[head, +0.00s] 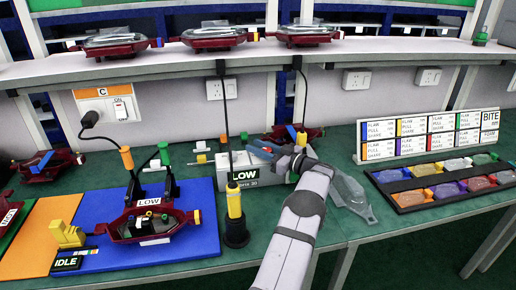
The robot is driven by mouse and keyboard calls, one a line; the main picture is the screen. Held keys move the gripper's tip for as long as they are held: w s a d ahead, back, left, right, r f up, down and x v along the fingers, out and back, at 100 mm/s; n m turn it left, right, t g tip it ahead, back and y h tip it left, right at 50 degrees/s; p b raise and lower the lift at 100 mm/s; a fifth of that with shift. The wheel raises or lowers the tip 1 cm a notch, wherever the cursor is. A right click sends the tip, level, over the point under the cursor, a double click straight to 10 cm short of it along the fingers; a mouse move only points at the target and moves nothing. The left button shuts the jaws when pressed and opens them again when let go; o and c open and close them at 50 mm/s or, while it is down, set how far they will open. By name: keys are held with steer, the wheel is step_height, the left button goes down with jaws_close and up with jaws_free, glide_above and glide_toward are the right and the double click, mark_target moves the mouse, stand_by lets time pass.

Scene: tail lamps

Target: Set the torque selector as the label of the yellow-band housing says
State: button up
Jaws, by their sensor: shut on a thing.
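The torque selector (222,183) is a grey box on the green bench, with a black plate reading LOW on its front. My gripper (263,149) reaches over its top right part from the right. The jaws are shut at the box's top; the part between them, seemingly the knob, is mostly hidden. A dark red housing (124,231) with a yellow band (197,216) sits on the blue mat. A white label reading LOW (149,202) stands at its back edge.
A yellow-handled driver (234,208) stands in a black holder in front of the selector. Another red housing (311,133) lies behind my gripper. A clear lens (352,198) is right of my arm. A black tray (449,199) of coloured lenses and a label board (428,137) stand right.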

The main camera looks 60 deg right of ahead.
mark_target(271, 152)
steer(key=shift+r, duration=0.1)
steer(key=o, duration=1.1)
steer(key=shift+c, duration=0.2)
steer(key=shift+s, duration=0.1)
steer(key=shift+s+a+b, duration=0.2)
steer(key=shift+s+b, duration=0.2)
steer(key=shift+s, duration=3.15)
